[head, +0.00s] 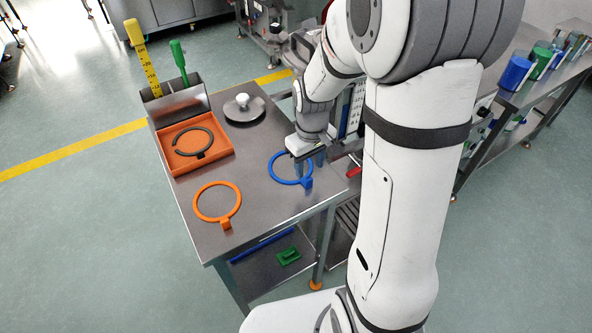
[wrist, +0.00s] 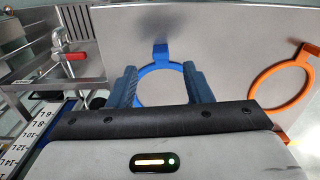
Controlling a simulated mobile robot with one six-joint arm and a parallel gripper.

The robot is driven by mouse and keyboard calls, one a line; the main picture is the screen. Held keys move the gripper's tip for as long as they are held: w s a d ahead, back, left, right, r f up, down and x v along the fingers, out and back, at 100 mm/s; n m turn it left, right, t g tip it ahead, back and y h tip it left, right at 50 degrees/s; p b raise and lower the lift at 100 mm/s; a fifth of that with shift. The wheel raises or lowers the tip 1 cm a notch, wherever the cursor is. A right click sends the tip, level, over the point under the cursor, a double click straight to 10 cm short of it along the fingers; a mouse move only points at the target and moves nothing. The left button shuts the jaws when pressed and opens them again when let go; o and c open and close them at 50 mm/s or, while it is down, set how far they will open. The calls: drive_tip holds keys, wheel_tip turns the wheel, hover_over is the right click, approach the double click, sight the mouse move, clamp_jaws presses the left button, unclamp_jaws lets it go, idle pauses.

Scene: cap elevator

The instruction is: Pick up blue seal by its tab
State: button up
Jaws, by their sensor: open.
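The blue seal (head: 271,172) is a flat ring lying on the steel table's right side, with its square tab toward the near edge. In the wrist view the blue seal (wrist: 146,74) shows between my fingers, its tab (wrist: 161,51) just beyond the fingertips. My gripper (head: 309,162) points down over the seal's right part. In the wrist view my gripper (wrist: 160,72) is open, with one finger on each side of the ring and nothing held. I cannot tell the exact height of the fingertips above the table.
An orange seal (head: 197,205) lies to the left on the steel table (head: 245,215). An orange tray (head: 176,168) holds a dark open ring (head: 209,136). A round metal lid (head: 237,114) with a white knob and a holder with yellow and green tools stand farther back.

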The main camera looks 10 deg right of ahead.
sight(309, 176)
wheel_tip(309, 176, down, 5)
idle(0.3)
drive_tip(key=shift+c, duration=0.4)
clamp_jaws()
